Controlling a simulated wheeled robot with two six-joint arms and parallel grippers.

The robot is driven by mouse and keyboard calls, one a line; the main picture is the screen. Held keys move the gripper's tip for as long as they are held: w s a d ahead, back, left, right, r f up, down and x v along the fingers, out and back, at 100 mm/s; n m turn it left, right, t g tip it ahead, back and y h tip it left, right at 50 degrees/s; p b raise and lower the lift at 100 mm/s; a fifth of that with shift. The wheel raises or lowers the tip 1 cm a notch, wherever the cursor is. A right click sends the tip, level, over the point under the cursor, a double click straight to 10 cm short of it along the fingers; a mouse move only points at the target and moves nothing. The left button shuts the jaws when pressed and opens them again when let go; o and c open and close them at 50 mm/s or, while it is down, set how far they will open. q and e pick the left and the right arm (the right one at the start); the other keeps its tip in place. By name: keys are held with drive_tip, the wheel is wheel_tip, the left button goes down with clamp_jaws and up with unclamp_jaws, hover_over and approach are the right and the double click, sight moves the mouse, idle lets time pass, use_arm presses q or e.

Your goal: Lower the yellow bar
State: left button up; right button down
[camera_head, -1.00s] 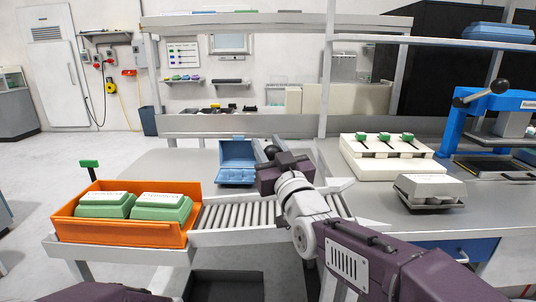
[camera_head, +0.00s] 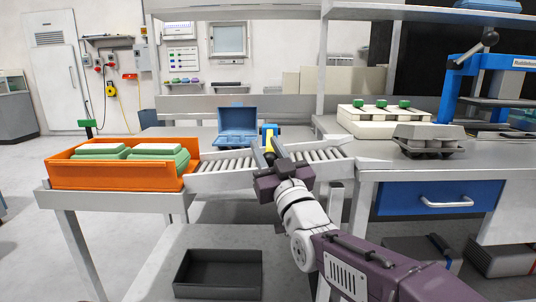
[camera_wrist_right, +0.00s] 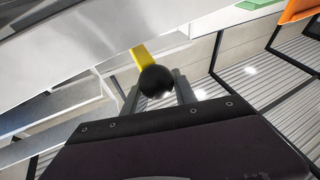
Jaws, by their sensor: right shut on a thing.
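The yellow bar (camera_head: 268,142) shows as a short upright piece just past my right gripper, by the roller conveyor in the head view. In the right wrist view the yellow bar (camera_wrist_right: 144,52) runs up from a black ball knob (camera_wrist_right: 155,80). My right gripper (camera_head: 269,155) is at the bar's near end. In the right wrist view its two fingers (camera_wrist_right: 157,88) are on either side of the knob, shut on it. Much of the bar is hidden by the gripper and knob. My left gripper is not in view.
An orange crate (camera_head: 115,178) with green cartons is at the left. A grey egg carton (camera_head: 428,141) sits on the right bench. An empty black bin (camera_head: 217,275) is below.

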drive_tip(key=shift+s+a+f, duration=0.1)
drive_tip(key=shift+a+f, duration=0.05)
drive_tip(key=c, duration=1.4)
unclamp_jaws()
drive_tip(key=o, duration=0.4)
drive_tip(key=shift+a, duration=0.2)
drive_tip(key=shift+o, duration=0.2)
drive_tip(key=shift+s+a, duration=0.1)
drive_tip(key=shift+d, duration=0.2)
